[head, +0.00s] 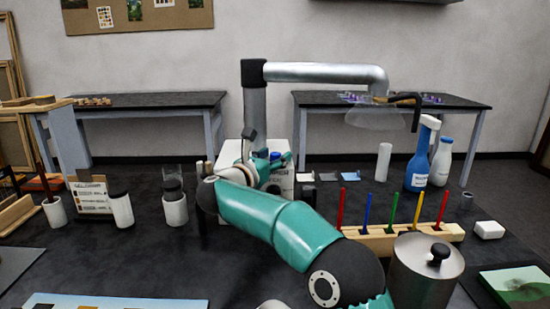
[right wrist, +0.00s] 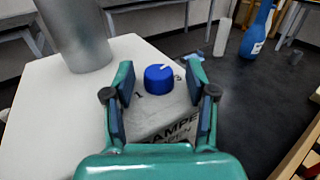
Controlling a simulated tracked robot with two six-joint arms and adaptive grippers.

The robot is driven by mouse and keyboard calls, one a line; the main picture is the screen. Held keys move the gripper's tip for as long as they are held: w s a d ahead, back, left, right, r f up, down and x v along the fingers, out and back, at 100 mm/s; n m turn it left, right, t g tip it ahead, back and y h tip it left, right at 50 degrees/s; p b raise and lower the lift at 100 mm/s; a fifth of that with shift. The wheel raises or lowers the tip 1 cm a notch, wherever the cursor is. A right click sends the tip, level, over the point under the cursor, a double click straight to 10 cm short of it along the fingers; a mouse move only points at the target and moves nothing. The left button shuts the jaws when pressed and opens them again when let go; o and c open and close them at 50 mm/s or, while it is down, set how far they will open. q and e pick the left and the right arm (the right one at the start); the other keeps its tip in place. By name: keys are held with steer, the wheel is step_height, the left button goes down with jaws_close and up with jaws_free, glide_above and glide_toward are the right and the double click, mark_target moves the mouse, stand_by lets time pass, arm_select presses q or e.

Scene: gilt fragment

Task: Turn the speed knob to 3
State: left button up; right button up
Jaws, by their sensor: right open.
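A blue speed knob (right wrist: 158,79) with a white pointer line sits on top of a white box (right wrist: 60,120). In the right wrist view the pointer aims up and right. A "1" shows left of the knob; a mark to its right is partly hidden. My right gripper (right wrist: 160,88) is open, its fingers to the left and right of the knob, with gaps on both sides. In the head view the white box (head: 282,186) stands at mid-table behind my teal right arm, which partly hides it. My left gripper is not in view.
A metal duct (head: 325,72) rises from the box, with a clear hood (head: 375,117) at its end. A wooden rack (head: 380,243) with coloured sticks and a metal canister (head: 425,275) stand near my right arm. A blue bottle (head: 418,165) stands further back right.

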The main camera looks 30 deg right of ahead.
steer(key=v, duration=1.1)
steer(key=shift+s+a, duration=0.2)
steer(key=shift+a, duration=0.15)
steer(key=shift+f, duration=0.1)
